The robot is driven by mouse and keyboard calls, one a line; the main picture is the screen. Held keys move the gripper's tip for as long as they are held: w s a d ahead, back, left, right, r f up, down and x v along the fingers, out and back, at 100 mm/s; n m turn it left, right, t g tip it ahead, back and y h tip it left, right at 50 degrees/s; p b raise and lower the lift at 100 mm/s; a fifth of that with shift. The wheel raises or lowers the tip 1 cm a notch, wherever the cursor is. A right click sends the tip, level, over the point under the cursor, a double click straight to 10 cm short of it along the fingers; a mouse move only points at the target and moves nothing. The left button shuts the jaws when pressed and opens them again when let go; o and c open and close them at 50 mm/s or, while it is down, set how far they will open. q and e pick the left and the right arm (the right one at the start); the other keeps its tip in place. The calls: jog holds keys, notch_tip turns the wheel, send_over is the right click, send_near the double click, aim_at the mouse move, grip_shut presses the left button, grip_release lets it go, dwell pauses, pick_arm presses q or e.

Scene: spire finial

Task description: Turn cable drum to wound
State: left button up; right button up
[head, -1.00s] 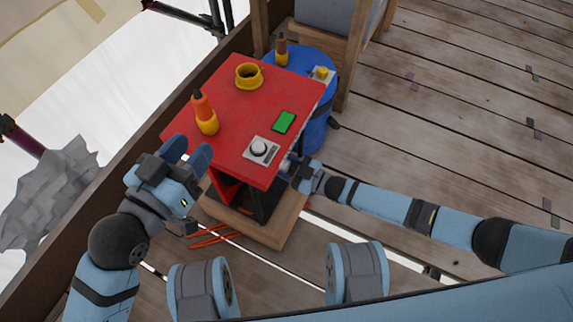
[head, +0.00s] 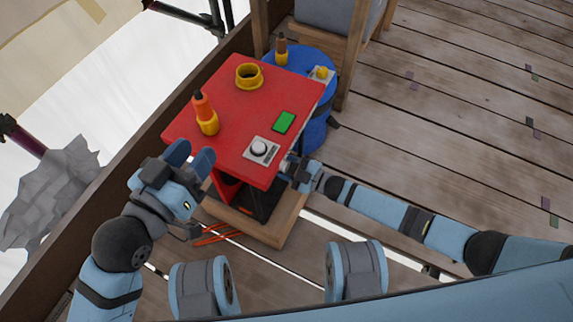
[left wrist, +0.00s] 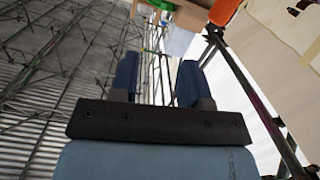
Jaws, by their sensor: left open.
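I cannot single out a cable drum for sure. A blue drum-shaped body (head: 318,128) stands behind the right side of a red-topped stand (head: 235,112), partly hidden by it. A pale round knob on a grey plate (head: 261,149) sits at the stand's near right corner. My left gripper (head: 190,154) is open and empty at the stand's left front edge; its two fingers also show apart in the left wrist view (left wrist: 158,70). My right gripper (head: 294,169) is at the right front edge, under the top's level, with its fingertips partly hidden.
An orange-and-yellow handled tool (head: 205,114), a yellow ring (head: 249,76) and a green block (head: 283,122) are on the red top. Orange cable (head: 212,234) lies by the wooden base (head: 270,235). Planks on the right are mostly clear; a timber edge runs along the left.

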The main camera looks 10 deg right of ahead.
pick_arm(q)
jog(key=shift+r, duration=0.1)
jog(key=shift+r, duration=0.1)
pick_arm(e)
jog(key=o, duration=1.3)
jog(key=p+v, duration=0.2)
jog(key=v, duration=0.2)
jog(key=shift+s+d+r, duration=0.1)
jog(key=shift+s+d, duration=0.1)
jog(key=shift+d, duration=0.15)
pick_arm(q)
jog(key=shift+n+t, duration=0.6)
jog(key=shift+t, duration=0.1)
jog(key=r+p, duration=0.2)
jog(key=r, duration=0.2)
jog(key=shift+s, duration=0.2)
pick_arm(e)
jog(key=v, duration=0.9)
pick_arm(q)
jog(key=shift+r, duration=0.1)
